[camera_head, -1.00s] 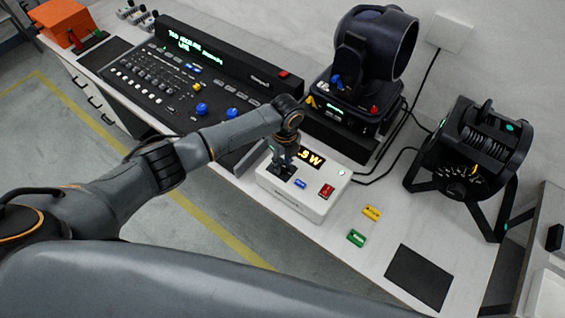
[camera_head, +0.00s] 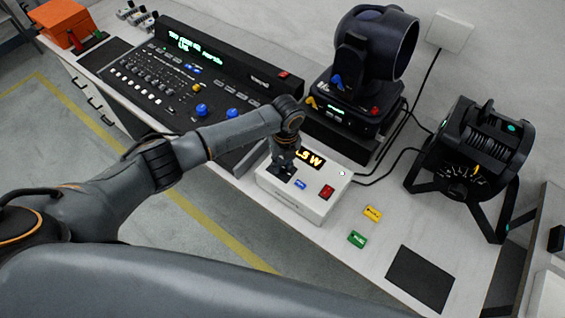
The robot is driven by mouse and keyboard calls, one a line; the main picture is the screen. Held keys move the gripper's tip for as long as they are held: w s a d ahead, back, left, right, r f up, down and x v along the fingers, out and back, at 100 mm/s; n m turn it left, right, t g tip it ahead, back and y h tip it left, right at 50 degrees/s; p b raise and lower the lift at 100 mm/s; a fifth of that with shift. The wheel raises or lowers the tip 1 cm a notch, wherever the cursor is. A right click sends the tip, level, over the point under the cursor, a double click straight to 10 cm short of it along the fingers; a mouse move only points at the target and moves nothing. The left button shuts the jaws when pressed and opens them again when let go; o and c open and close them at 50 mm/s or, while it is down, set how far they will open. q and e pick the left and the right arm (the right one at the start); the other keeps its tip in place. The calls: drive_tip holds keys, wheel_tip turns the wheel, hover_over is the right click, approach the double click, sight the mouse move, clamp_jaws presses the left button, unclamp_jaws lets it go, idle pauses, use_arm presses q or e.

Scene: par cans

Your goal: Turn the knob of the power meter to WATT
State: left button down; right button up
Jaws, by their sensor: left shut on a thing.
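The power meter (camera_head: 318,204) is a white box on the bench. Its amber display (camera_head: 311,158) is partly hidden by my arm; the visible end reads like "5 W". A red switch (camera_head: 327,192), a small blue label (camera_head: 300,184) and a small round light (camera_head: 342,173) show on its top. My left gripper (camera_head: 284,171) points down onto the left part of the meter's top, shut on the knob there. The gripper hides the knob, so its pointer and markings cannot be read. My right gripper is not in view.
A mixing console (camera_head: 170,90) stands left of the meter, and a moving-head lamp (camera_head: 372,60) behind it. A black lamp (camera_head: 470,150) on a yoke stands right. Yellow (camera_head: 372,213) and green (camera_head: 357,239) tags and a black mat (camera_head: 420,278) lie in front. Cables run behind.

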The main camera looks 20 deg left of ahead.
sight(284, 166)
use_arm(q)
drive_tip(key=c, duration=1.1)
unclamp_jaws()
drive_tip(key=shift+c, duration=0.2)
drive_tip(key=shift+r, duration=0.1)
wheel_tip(284, 166, up, 12)
drive_tip(key=shift+w+d, duration=0.2)
drive_tip(key=shift+d, duration=0.05)
